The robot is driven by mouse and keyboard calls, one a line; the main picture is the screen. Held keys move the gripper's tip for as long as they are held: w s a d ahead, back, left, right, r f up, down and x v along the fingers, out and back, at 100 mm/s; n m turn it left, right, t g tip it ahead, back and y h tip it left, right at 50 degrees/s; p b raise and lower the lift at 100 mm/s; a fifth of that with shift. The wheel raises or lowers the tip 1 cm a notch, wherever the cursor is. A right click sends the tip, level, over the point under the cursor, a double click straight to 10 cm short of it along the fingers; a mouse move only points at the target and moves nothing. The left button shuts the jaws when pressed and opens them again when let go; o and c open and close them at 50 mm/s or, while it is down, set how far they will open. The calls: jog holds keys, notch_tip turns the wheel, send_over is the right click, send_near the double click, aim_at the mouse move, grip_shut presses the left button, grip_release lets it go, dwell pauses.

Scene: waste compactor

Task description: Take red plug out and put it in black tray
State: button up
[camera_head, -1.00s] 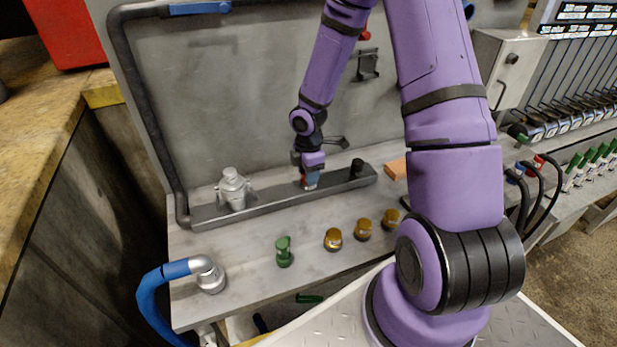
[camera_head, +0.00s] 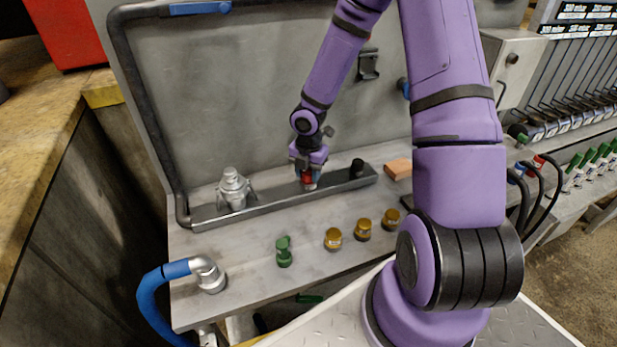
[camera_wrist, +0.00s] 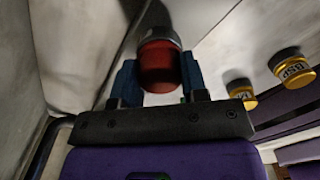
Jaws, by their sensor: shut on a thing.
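The red plug (camera_head: 308,178) is between the fingers of my gripper (camera_head: 308,174). In the wrist view the red plug (camera_wrist: 160,66) has a grey metal end and is held between the two blue fingers of my gripper (camera_wrist: 159,78). My gripper is shut on it. In the head view the plug is over the long dark tray (camera_head: 270,198) on the bench, near its right half. I cannot tell whether the plug touches the tray.
Several brass caps (camera_head: 333,239), a green plug (camera_head: 284,251) and a blue hose (camera_head: 160,290) are in front. An orange block (camera_head: 398,169) lies to the right. A metal panel (camera_head: 260,90) stands behind.

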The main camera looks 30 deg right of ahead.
jog(key=o, duration=1)
jog(key=shift+c, duration=0.3)
